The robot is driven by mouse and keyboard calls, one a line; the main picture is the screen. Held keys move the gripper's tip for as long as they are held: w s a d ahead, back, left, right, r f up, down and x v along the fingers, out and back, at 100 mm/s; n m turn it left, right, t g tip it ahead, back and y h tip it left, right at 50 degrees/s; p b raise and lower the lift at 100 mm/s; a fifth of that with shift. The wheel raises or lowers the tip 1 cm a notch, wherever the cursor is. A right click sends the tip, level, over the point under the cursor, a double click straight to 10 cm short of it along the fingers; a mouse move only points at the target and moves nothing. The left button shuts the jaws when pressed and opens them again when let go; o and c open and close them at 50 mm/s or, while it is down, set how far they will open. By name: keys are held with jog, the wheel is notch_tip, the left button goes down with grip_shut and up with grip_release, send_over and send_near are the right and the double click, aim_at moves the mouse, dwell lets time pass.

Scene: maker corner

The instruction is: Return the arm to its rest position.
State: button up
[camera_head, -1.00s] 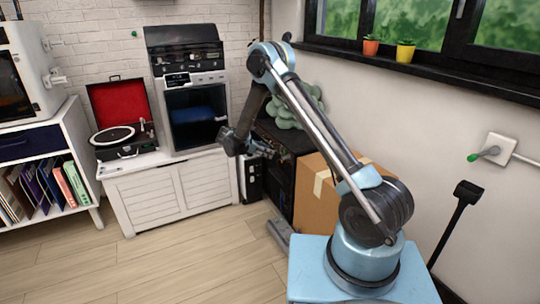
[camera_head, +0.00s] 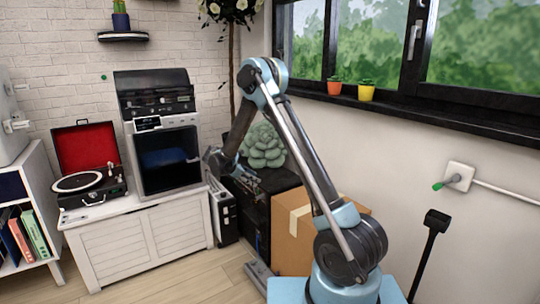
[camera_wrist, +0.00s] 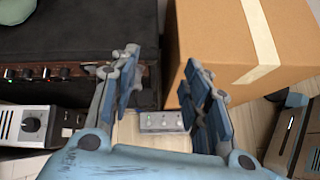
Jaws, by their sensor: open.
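My arm is blue and dark grey, raised and bent at the elbow (camera_head: 262,80), with the forearm hanging down to the left. My gripper (camera_head: 250,181) is small and partly lost against the black cabinet in the head view. In the wrist view my gripper (camera_wrist: 160,90) is open, its two fingers well apart with nothing between them.
A cardboard box (camera_head: 293,238) stands close to my arm, beside a black cabinet (camera_wrist: 70,40) with knobs. A green succulent-like cushion (camera_head: 264,150) sits on the cabinet. A white sideboard (camera_head: 120,248) holds a record player (camera_head: 90,184). Wooden floor (camera_head: 170,282) is clear at front left.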

jog(key=s+d+r+m+g+y, duration=0.2)
jog(key=s+d+r+m, duration=0.4)
jog(key=d+r, duration=0.6)
jog(key=s+d+r+m+g+y, duration=0.15)
jog(key=s+d+r+m, duration=0.3)
jog(key=s+d, duration=0.8)
jog(key=s+d+m+y, duration=0.1)
jog(key=s+d+m, duration=0.1)
jog(key=s, duration=0.5)
jog(key=s+d+m+y, duration=0.2)
jog(key=s+m, duration=0.1)
jog(key=s, duration=0.5)
jog(key=s+f+m+y, duration=0.1)
jog(key=s+f+m, duration=0.2)
jog(key=s, duration=0.3)
jog(key=s+f+m+y, duration=0.1)
jog(key=s+f+m, duration=0.2)
jog(key=s, duration=0.4)
jog(key=shift+s+f, duration=0.3)
jog(key=shift+f, duration=0.45)
jog(key=shift+m+t, duration=0.25)
jog(key=shift+w+f, duration=0.2)
jog(key=shift+w, duration=0.25)
jog(key=shift+c, duration=0.3)
